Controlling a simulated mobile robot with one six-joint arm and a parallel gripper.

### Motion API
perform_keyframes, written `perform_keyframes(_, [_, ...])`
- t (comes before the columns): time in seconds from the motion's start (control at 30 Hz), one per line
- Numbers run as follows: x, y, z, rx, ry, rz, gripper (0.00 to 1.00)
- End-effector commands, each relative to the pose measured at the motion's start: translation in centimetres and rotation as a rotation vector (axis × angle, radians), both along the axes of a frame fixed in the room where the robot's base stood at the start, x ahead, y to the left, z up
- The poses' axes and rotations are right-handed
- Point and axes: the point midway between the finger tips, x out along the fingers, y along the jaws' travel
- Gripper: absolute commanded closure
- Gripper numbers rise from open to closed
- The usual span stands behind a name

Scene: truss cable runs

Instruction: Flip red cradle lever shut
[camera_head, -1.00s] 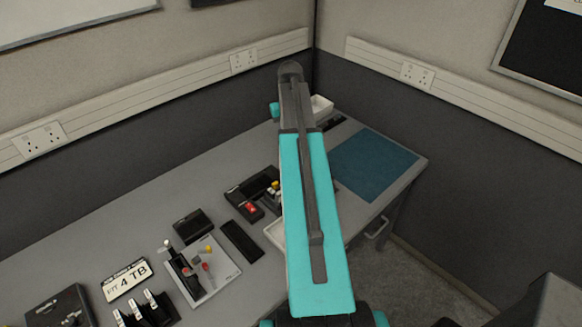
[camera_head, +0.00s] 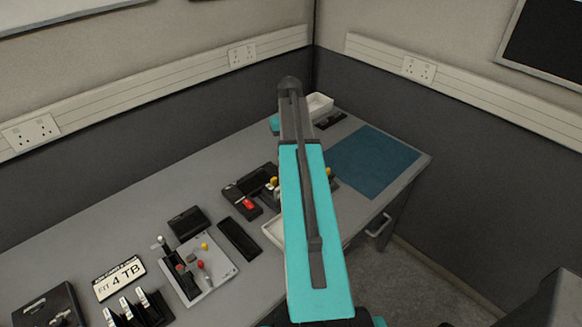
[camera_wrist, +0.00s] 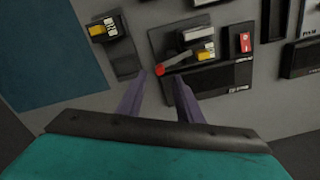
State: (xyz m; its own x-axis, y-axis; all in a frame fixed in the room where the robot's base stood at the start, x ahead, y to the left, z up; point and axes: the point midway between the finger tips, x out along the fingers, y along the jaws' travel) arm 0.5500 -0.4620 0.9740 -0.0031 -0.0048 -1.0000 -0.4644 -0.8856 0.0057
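In the wrist view a lever with a red rounded end (camera_wrist: 163,69) rises from a black cradle unit (camera_wrist: 222,78) that has white and yellow-labelled parts. My gripper (camera_wrist: 161,77) is open, with its two purple-grey fingers apart. The red lever end appears between the fingertips in the picture. I cannot tell whether a finger touches it or how far above it they are. In the head view my arm covers part of the black unit (camera_head: 236,190) and hides my gripper and the lever.
A red rocker-like part (camera_wrist: 245,42) sits beside the lever in the wrist view. Another black unit with a yellow label (camera_wrist: 103,30) stands to the left, near the blue mat (camera_head: 372,163). A grey board with small levers (camera_head: 212,283) and a white tray (camera_head: 320,106) are on the desk.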

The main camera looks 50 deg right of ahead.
Motion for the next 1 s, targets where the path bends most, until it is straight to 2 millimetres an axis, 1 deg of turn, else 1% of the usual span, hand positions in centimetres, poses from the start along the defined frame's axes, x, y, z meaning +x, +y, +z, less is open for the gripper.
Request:
perform_keyframes(0.03, [0.0, 0.0, -0.9, 0.0, 0.0, 0.0, 0.67])
perform_keyframes(0.2, [0.0, 0.0, -2.8, 0.0, -0.001, 0.0, 0.67])
perform_keyframes(0.4, [-0.1, 0.0, -4.6, 0.0, 0.0, -0.001, 0.67])
perform_keyframes(0.5, [-0.1, -0.1, -5.2, 0.0, 0.0, -0.001, 0.67])
perform_keyframes(0.7, [-0.1, -0.1, -5.7, 0.0, 0.0, -0.001, 0.67])
perform_keyframes(0.97, [-0.1, -0.1, -5.6, 0.0, -0.001, -0.001, 0.67])
perform_keyframes(1.0, [-0.1, -0.1, -5.6, 0.0, -0.001, -0.001, 0.72])
